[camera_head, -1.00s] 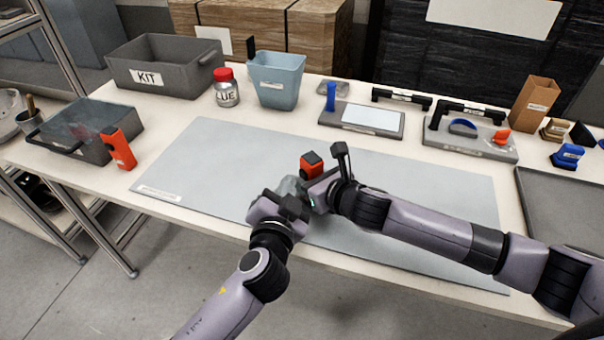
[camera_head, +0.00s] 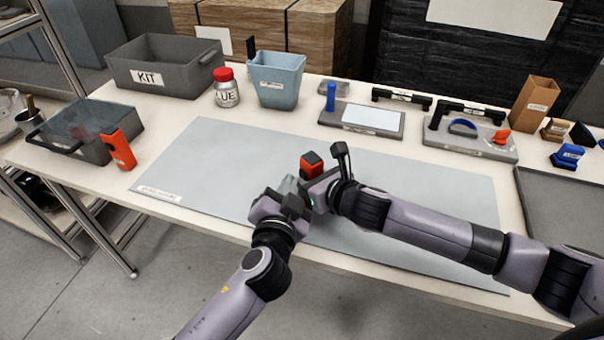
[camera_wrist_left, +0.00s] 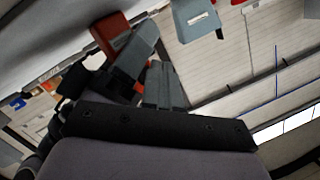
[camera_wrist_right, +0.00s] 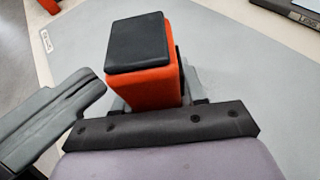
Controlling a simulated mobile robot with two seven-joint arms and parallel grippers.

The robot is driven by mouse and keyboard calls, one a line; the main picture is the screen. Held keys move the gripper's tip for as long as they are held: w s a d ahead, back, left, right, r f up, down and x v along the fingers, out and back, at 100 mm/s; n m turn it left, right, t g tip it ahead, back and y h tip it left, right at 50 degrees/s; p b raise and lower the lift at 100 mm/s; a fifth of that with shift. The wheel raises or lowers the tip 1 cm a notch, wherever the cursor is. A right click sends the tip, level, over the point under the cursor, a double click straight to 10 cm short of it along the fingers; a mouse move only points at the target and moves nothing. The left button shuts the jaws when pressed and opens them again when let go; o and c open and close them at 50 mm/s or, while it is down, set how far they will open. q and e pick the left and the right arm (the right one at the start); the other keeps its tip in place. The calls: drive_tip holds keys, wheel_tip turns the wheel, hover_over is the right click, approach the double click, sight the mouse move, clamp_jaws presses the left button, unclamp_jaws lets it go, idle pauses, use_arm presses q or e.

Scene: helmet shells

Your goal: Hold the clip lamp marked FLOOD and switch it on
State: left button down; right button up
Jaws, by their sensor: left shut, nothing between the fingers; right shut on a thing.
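An orange lamp with a black end (camera_head: 312,165) is held over the front middle of the grey mat. My right gripper (camera_head: 308,190) is shut on this lamp. In the right wrist view the lamp (camera_wrist_right: 150,70) stands up from the fingers, its black face toward the camera; no FLOOD marking is readable. My left gripper (camera_head: 288,188) is shut and empty, its fingertips close beside the lamp and right gripper. In the left wrist view the left fingers (camera_wrist_left: 150,75) are near the orange body (camera_wrist_left: 112,32); whether they touch it I cannot tell. A second orange lamp (camera_head: 119,149) leans at the grey lidded bin.
The grey mat (camera_head: 225,150) is mostly clear. Behind it stand the KIT bin (camera_head: 180,75), a red-capped glue jar (camera_head: 227,92), a blue bin (camera_head: 276,85) and a tool board (camera_head: 450,145). A dark tray (camera_head: 560,200) lies at the right.

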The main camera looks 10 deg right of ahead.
use_arm(q)
drive_tip(key=shift+w+d, duration=0.1)
drive_tip(key=shift+d, duration=0.1)
drive_tip(key=shift+w+d+r, duration=0.1)
drive_tip(key=shift+d, duration=0.2)
idle(0.4)
drive_tip(key=shift+w+d+r, duration=0.15)
drive_tip(key=shift+d, duration=0.4)
use_arm(e)
drive_tip(key=shift+s+a, duration=0.25)
drive_tip(key=shift+a, duration=0.05)
idle(0.3)
use_arm(q)
drive_tip(key=shift+s+a+r, duration=0.1)
drive_tip(key=shift+s+a, duration=0.4)
drive_tip(key=shift+a, duration=0.05)
drive_tip(key=shift+s+a, duration=0.15)
use_arm(e)
drive_tip(key=shift+w+d, duration=0.15)
drive_tip(key=shift+d, duration=0.05)
